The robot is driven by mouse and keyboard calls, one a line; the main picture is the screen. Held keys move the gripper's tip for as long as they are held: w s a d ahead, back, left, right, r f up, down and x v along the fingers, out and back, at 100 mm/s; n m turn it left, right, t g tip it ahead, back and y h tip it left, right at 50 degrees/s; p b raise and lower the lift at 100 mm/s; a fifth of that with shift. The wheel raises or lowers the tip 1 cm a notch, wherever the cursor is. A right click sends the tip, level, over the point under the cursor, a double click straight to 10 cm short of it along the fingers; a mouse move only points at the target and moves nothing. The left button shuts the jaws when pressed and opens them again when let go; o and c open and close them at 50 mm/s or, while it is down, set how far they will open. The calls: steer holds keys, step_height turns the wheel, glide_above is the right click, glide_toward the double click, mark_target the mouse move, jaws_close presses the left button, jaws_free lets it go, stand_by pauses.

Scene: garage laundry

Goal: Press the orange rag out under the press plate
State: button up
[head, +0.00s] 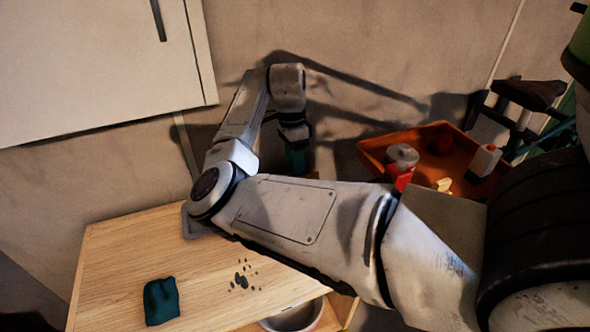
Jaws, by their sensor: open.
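I see no orange rag and cannot make out a press plate; my arm covers the middle of the view. A dark teal cloth (161,301) lies crumpled on the wooden table near its front left. A small grey piece (190,222) shows at the table's back, beside my elbow, and I cannot tell what it is. The wrist end of my gripper (295,140) points down beyond the table, with a teal part below it. Its fingertips are hidden behind my arm, but I take it as open. What is under it is hidden.
The wooden table (125,255) has dark crumbs (240,281) on it. A round pale container (298,318) is partly seen at its front edge. An orange tray (375,150) at right holds bottles and small items. A white cabinet (90,60) hangs upper left.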

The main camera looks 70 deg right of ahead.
steer(key=shift+s+a+f, duration=0.1)
steer(key=shift+s+f, duration=0.05)
steer(key=shift+f, duration=0.65)
steer(key=shift+s+a+f, duration=0.1)
steer(key=shift+f, duration=0.7)
jaws_close()
